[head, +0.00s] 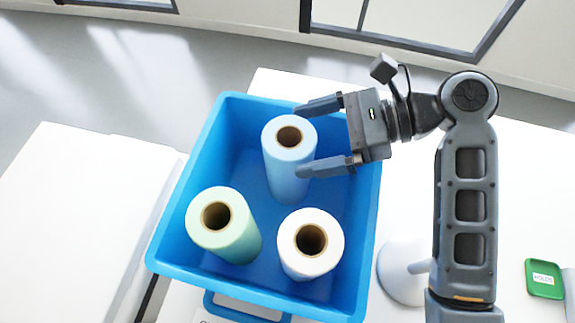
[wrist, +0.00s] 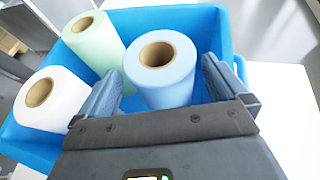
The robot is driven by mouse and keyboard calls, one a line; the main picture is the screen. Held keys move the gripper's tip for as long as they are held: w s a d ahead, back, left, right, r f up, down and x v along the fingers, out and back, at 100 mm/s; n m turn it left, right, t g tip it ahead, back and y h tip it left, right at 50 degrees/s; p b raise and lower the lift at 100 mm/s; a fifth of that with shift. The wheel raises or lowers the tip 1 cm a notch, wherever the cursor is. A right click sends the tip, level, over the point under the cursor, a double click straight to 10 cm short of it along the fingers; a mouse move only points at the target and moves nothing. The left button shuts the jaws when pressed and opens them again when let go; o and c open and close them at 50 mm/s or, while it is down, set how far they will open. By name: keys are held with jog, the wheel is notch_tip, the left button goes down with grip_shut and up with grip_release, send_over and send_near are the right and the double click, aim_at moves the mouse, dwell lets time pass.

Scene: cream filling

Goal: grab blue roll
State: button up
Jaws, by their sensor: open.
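The light blue roll (head: 287,170) stands upright in the blue bin (head: 170,250), at its far side in the head view. In the wrist view the blue roll (wrist: 163,70) is between the two fingers. My gripper (head: 300,140) is open, with one finger on either side of the roll near its top. In the wrist view my gripper (wrist: 160,85) shows a gap between the roll and the right finger; the left finger is very close to the roll, and I cannot tell if it touches.
A pale green roll (head: 228,235) and a white roll (head: 303,262) stand nearer in the bin. The bin walls surround all the rolls. A white table (head: 75,220) is at left. A green tray (head: 544,279) lies at far right, and a white rounded object (head: 397,275) stands beside the bin.

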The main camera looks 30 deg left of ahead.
aim_at(283, 144)
jog(key=b+x, duration=0.4)
jog(key=shift+w+f+b, duration=0.1)
jog(key=shift+f+b, duration=0.1)
jog(key=shift+b, duration=0.15)
jog(key=shift+s+a+b, duration=0.25)
jog(key=shift+a+b, duration=0.1)
jog(key=shift+a, duration=0.05)
jog(key=shift+c, duration=0.3)
jog(key=c, duration=1.2)
